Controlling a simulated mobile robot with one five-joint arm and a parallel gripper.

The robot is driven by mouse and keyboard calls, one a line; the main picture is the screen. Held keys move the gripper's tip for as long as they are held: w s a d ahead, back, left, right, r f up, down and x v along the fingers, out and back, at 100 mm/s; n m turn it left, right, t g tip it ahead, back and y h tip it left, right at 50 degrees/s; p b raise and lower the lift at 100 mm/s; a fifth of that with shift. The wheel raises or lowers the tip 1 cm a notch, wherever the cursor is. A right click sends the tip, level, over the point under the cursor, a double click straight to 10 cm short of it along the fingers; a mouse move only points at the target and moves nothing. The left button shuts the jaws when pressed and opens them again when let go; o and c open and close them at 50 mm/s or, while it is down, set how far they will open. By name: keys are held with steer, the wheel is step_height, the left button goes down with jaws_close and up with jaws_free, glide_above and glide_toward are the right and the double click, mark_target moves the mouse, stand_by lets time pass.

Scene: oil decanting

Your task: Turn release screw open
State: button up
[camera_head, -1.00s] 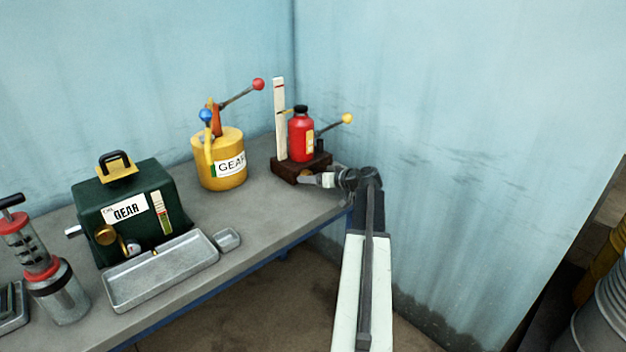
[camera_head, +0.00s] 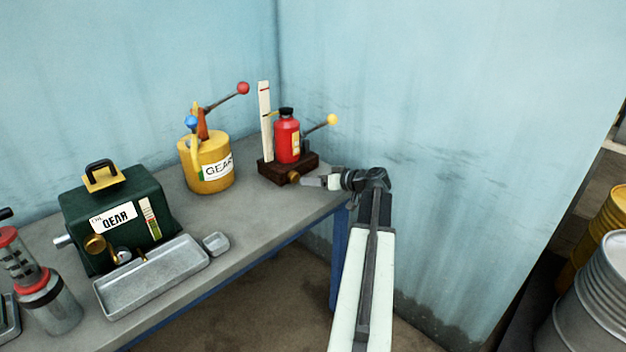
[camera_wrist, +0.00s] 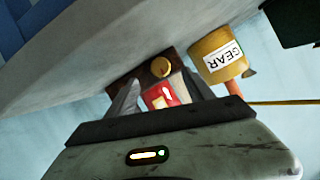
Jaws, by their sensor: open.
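A red bottle jack (camera_head: 288,142) stands on a dark brown base (camera_head: 270,170) at the right end of the bench, with a yellow-tipped handle. A round brass release screw (camera_head: 293,177) sits on the front of the base. It also shows in the wrist view (camera_wrist: 161,67), just beyond my fingers. My gripper (camera_head: 305,182) is close to the right of the screw, reaching in from the right. In the wrist view my gripper (camera_wrist: 163,92) has its two fingers spread, with the upside-down red bottle (camera_wrist: 158,96) seen between them. The screw appears apart from the fingers.
On the grey bench (camera_head: 250,220) stand a yellow gear oil can (camera_head: 206,162), a dark green gear oil box (camera_head: 140,205), a metal tray (camera_head: 150,275) and a small dish (camera_head: 216,243). Blue walls meet behind. Barrels (camera_head: 590,285) stand at the far right.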

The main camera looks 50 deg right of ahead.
mark_target(296, 178)
steer(key=shift+w+a+r+n+h+p, duration=0.1)
steer(key=shift+a+r+n+h+p, duration=0.25)
steer(key=shift+n, duration=0.2)
steer(key=shift+a+r+n+h+p, duration=0.1)
steer(key=shift+a+n+h+p, duration=0.1)
steer(key=shift+a+n+h, duration=0.3)
steer(key=shift+n+h, duration=0.25)
steer(key=shift+n, duration=0.1)
steer(key=shift+w+d+f, duration=0.15)
steer(key=shift+w+d, duration=0.1)
steer(key=b+x, duration=0.1)
steer(key=x, duration=0.2)
steer(key=b+x, duration=0.2)
steer(key=x, duration=0.1)
steer(key=shift+w+f, duration=0.25)
steer(key=shift+f, duration=0.1)
steer(key=shift+w, duration=0.4)
steer(key=shift+c, duration=0.3)
jaws_close()
